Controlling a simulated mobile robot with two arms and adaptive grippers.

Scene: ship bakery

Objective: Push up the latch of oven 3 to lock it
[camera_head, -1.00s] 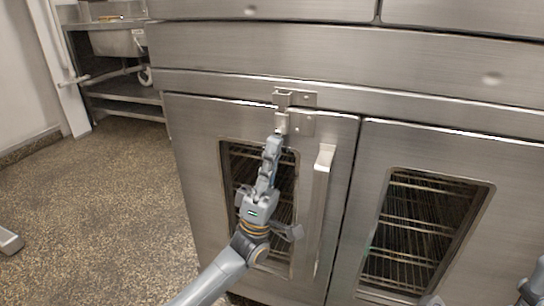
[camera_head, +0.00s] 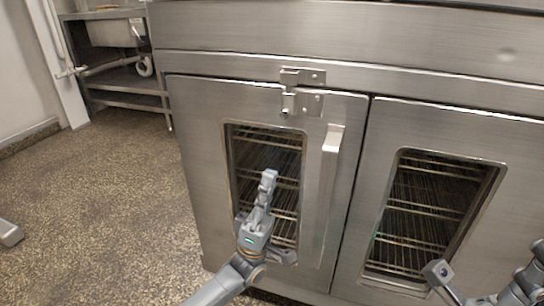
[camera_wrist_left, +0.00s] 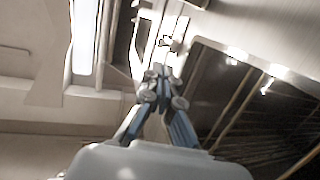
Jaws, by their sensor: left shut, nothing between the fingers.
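The metal latch (camera_head: 289,100) sits at the top of the left oven door (camera_head: 202,140), with its upper bracket (camera_head: 290,77) on the frame above the door. The latch's lower piece appears to reach up to that bracket. I cannot tell whether it is fully seated. My left gripper (camera_head: 268,174) is shut and empty, below the latch and in front of the door's window, apart from the latch. In the left wrist view the shut fingers (camera_wrist_left: 161,75) point up toward the bright metal. My right gripper (camera_head: 436,272) shows only partly at the lower right, and its fingers are unclear.
A vertical door handle (camera_head: 328,190) stands out to the right of my left gripper. A second oven door (camera_head: 520,150) with a window is at the right. A steel shelf unit (camera_head: 120,80) stands at the back left.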

